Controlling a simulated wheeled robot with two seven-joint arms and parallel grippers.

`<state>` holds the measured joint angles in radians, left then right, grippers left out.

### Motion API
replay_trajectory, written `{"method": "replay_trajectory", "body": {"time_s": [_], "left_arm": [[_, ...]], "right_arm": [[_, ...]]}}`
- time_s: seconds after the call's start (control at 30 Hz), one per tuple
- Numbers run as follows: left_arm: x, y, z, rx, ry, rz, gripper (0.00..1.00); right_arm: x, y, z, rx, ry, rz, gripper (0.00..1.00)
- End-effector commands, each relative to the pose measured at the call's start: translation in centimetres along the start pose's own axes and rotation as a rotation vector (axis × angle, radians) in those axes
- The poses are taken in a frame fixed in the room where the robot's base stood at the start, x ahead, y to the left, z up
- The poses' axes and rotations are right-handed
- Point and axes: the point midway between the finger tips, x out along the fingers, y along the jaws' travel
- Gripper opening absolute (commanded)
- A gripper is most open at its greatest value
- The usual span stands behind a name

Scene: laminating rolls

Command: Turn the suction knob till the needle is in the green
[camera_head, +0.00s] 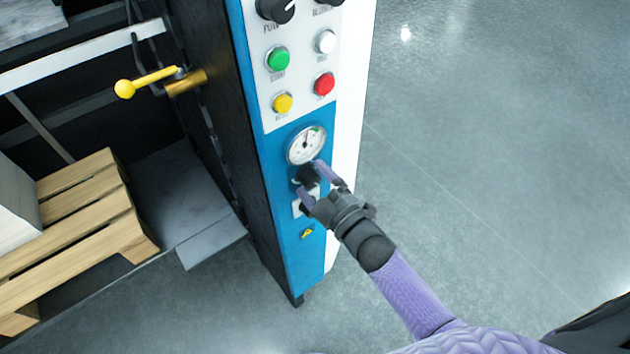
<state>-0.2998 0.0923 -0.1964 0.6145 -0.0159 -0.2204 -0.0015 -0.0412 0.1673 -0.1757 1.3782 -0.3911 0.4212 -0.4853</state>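The suction knob (307,177) is black and sits on the blue panel just below a round white gauge (306,145). The gauge's dark needle points roughly upward. A small green band shows at the dial's upper right. The dial is too small to tell exactly whether the needle touches the green. My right gripper (309,178) comes in from the lower right, with one purple finger above the knob and one below it. The fingers appear closed on the knob, which is partly hidden by them. My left gripper is out of view.
Above the gauge are green (278,59), white (325,41), yellow (282,103) and red (324,84) buttons. A yellow-handled lever (145,81) juts out on the left. A wooden pallet (80,215) lies lower left. The floor (490,130) to the right is clear.

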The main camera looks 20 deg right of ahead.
Motion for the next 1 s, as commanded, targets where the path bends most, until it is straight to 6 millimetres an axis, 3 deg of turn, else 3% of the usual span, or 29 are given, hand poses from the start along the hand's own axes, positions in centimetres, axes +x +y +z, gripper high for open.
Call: {"method": "replay_trajectory", "body": {"time_s": [0.27, 0.7, 1.0], "left_arm": [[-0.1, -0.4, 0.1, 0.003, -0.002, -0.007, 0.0], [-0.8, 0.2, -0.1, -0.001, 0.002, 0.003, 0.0], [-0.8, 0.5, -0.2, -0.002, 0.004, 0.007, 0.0]], "right_arm": [[-0.5, 0.0, 0.0, 0.0, -0.001, 0.0, 0.9], [-9.3, 0.0, 0.0, -0.001, -0.001, -0.002, 0.9], [-9.9, 0.0, 0.0, -0.001, 0.0, 0.001, 0.9]]}}
